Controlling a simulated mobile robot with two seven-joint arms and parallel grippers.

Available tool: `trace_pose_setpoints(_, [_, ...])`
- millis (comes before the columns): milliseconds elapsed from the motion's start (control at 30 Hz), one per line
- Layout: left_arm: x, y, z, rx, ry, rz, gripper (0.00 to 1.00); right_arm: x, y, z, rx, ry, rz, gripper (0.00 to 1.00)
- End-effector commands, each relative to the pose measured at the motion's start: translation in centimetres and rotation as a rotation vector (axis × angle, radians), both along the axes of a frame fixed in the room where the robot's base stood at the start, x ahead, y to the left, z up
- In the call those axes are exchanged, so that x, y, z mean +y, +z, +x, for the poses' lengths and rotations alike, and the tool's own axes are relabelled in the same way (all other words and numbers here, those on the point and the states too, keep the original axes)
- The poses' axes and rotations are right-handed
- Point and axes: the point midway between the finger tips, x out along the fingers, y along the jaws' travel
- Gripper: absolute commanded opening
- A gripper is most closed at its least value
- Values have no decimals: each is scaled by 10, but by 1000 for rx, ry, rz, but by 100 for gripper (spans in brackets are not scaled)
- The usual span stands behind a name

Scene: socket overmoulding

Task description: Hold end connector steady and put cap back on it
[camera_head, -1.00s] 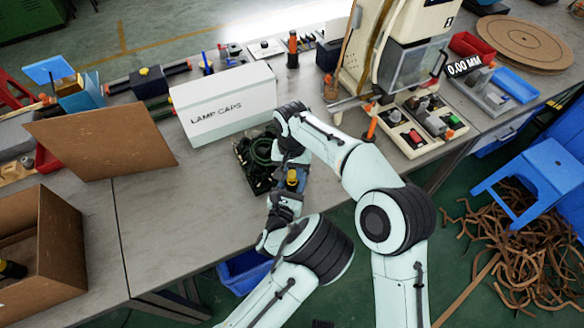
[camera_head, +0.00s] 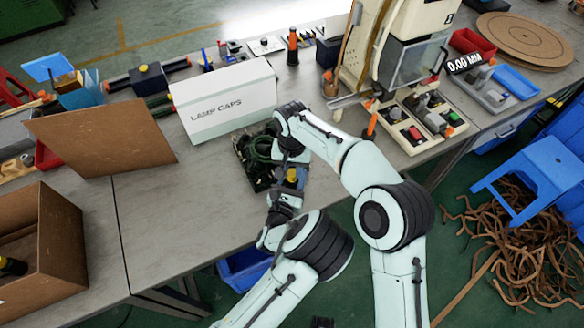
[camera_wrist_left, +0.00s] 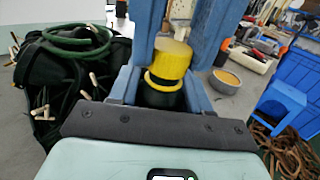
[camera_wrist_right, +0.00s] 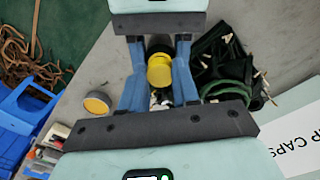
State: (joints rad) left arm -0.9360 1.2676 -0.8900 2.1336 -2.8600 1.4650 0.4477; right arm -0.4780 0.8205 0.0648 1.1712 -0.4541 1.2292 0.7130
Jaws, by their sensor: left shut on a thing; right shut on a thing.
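The end connector is a dark, round piece (camera_wrist_left: 163,98) in the left wrist view. My left gripper (camera_head: 287,191) is shut on it. The yellow cap (camera_head: 291,175) stands in line with the connector, between my two grippers; its rim sits right at the connector's end in the left wrist view (camera_wrist_left: 170,62). My right gripper (camera_head: 291,157) comes from the far side and is shut on the cap, its blue fingers on either side of it in the right wrist view (camera_wrist_right: 159,72). I cannot tell whether the cap is fully seated.
A dark tray of green cables (camera_head: 246,160) lies just left of the grippers. A press (camera_head: 400,45) stands at the back right. The bench front left of centre is clear.

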Motion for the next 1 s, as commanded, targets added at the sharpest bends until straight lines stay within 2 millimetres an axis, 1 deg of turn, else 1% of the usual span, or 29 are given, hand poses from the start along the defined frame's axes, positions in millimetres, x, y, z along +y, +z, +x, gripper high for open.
trace_pose_setpoints(167, [0,0,0,-1,0,0,0,0,-2,0,0,-14,0,3])
trace_pose_setpoints(400, [0,0,0,0,0,0,0,1,-2,0,-1,-265,-1,3])
trace_pose_setpoints(667, [0,0,0,0,0,0,0,0,-2,0,0,-286,0,3])
trace_pose_setpoints(700, [0,0,0,0,0,0,0,0,-2,0,0,-286,0,34])
trace_pose_setpoints(767, [0,0,0,0,0,0,0,0,-2,0,0,-285,0,53])
trace_pose_setpoints(800, [0,0,0,0,0,0,0,0,-2,0,0,-285,0,56])
trace_pose_setpoints(1000, [0,0,0,0,0,0,0,1,-2,0,0,-284,0,56])
